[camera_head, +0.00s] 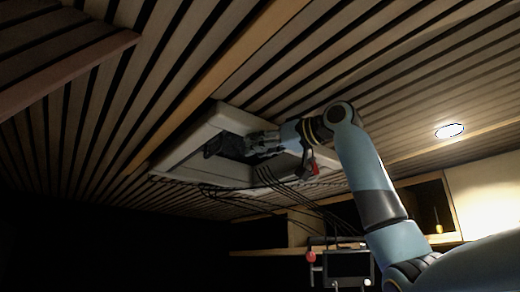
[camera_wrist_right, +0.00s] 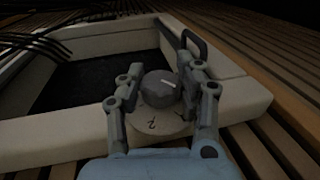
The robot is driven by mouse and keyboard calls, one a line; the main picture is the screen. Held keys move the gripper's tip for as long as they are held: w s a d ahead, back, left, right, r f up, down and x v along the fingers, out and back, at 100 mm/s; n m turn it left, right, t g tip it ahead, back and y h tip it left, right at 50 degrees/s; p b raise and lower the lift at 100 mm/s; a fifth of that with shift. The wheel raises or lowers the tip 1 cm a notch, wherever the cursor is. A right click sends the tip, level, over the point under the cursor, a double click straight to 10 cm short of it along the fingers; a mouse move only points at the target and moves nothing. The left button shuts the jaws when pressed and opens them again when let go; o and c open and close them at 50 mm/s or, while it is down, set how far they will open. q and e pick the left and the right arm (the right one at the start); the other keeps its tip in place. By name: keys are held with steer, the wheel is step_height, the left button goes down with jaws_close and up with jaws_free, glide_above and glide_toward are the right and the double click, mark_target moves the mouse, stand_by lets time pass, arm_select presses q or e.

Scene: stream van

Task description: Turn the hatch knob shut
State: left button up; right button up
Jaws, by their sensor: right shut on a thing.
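The hatch (camera_head: 178,164) is a pale square frame set in the slatted wooden ceiling, with a dark panel inside it. Its knob (camera_wrist_right: 160,88) is a round grey dial with a white pointer line, on a pale round plate (camera_wrist_right: 158,122) with dark marks, in the right wrist view. My right gripper (camera_head: 252,143) reaches up to the hatch frame in the head view. In the right wrist view its two fingers (camera_wrist_right: 160,83) stand on either side of the knob and are shut on it. The knob is hidden by the gripper in the head view. My left gripper is not in view.
Dark cables (camera_head: 270,184) hang below the hatch, and a dark handle (camera_wrist_right: 194,46) stands on its frame. A ceiling lamp (camera_head: 449,131) glows at the right. A shelf (camera_head: 290,251) and a dark screen (camera_head: 347,264) are below. The lower left is dark.

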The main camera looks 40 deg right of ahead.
steer(key=m+h, duration=0.2)
steer(key=h, duration=0.2)
steer(key=m+h, duration=0.3)
steer(key=h, duration=0.1)
steer(key=shift+a+t, duration=0.2)
steer(key=shift+t, duration=0.1)
steer(key=m+g+h, duration=0.1)
steer(key=m+h, duration=0.1)
steer(key=h, duration=0.1)
steer(key=m+g+h, duration=0.1)
steer(key=m+h, duration=0.2)
steer(key=h, duration=0.1)
steer(key=shift+d+g, duration=0.15)
steer(key=shift+g, duration=0.25)
steer(key=shift+w+f+h, duration=0.1)
steer(key=shift+f+h, duration=0.05)
steer(key=shift+h, duration=0.15)
stand_by(0.5)
stand_by(0.5)
steer(key=o, duration=1.2)
steer(key=v, duration=1.2)
steer(key=shift+r, duration=0.25)
